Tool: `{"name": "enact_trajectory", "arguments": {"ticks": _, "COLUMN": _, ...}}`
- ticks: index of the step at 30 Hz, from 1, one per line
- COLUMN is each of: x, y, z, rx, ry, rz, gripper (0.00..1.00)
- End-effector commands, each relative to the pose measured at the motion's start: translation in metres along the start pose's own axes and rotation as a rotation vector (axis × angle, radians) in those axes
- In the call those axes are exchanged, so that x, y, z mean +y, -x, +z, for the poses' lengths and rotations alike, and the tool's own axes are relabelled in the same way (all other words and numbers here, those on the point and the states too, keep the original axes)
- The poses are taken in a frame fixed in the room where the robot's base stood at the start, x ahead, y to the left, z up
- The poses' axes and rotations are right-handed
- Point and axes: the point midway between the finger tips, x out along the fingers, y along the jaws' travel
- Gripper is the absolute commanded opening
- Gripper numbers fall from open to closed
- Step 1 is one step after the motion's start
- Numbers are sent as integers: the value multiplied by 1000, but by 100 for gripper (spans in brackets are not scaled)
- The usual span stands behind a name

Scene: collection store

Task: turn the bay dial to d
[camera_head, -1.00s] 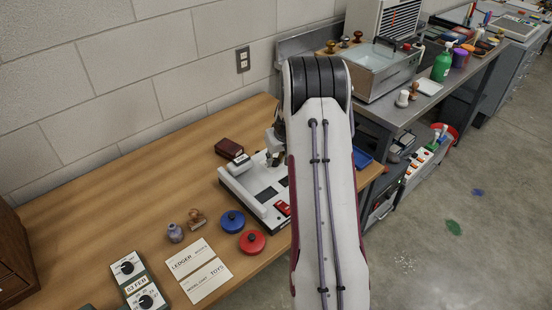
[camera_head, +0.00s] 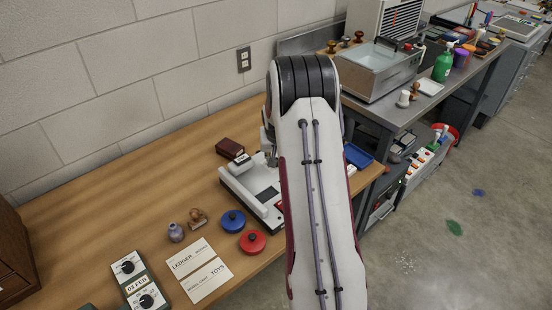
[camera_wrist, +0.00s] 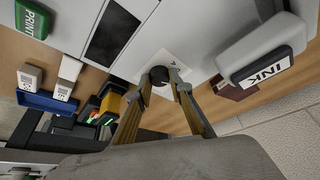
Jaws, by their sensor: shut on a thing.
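The bay dial (camera_wrist: 159,75) is a small dark round knob on a white plate in the wrist view, with letter marks too small to read surely. My gripper (camera_wrist: 161,84) has its two yellowish fingers on either side of the knob, shut on it. Where the dial points cannot be told. The dial sits on a pale machine (camera_wrist: 195,20) with a green PRINT button (camera_wrist: 31,18) and a grey INK part (camera_wrist: 262,68). In the head view the machine (camera_head: 240,192) is partly behind my arm, which hides the gripper and dial.
A blue tray (camera_wrist: 46,103) and small white blocks are at the left in the wrist view. On the wooden table, blue (camera_head: 232,221) and red (camera_head: 253,241) round lids, cards (camera_head: 199,270) and a date device (camera_head: 139,288) lie in front of the machine. A dark red box (camera_head: 229,148) is behind it.

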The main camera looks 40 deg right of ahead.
Motion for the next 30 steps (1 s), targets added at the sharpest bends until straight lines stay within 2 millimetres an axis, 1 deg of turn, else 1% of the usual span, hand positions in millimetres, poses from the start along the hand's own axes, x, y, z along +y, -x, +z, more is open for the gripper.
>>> {"name": "enact_trajectory", "arguments": {"ticks": 1, "x": -2, "y": 0, "z": 0, "rx": 1, "ry": -10, "rz": 3, "gripper": 0}}
{"name": "enact_trajectory", "arguments": {"ticks": 12, "x": -2, "y": 0, "z": 0, "rx": 0, "ry": -67, "rz": 26, "gripper": 0}}
{"name": "enact_trajectory", "arguments": {"ticks": 26, "x": -2, "y": 0, "z": 0, "rx": 1, "ry": -72, "rz": 28, "gripper": 0}}
{"name": "enact_trajectory", "arguments": {"ticks": 27, "x": -2, "y": 0, "z": 0, "rx": 1, "ry": -72, "rz": 28, "gripper": 28}}
{"name": "enact_trajectory", "arguments": {"ticks": 28, "x": -2, "y": 0, "z": 0, "rx": 1, "ry": -72, "rz": 28, "gripper": 36}}
{"name": "enact_trajectory", "arguments": {"ticks": 30, "x": -2, "y": 0, "z": 0, "rx": 1, "ry": -72, "rz": 28, "gripper": 37}}
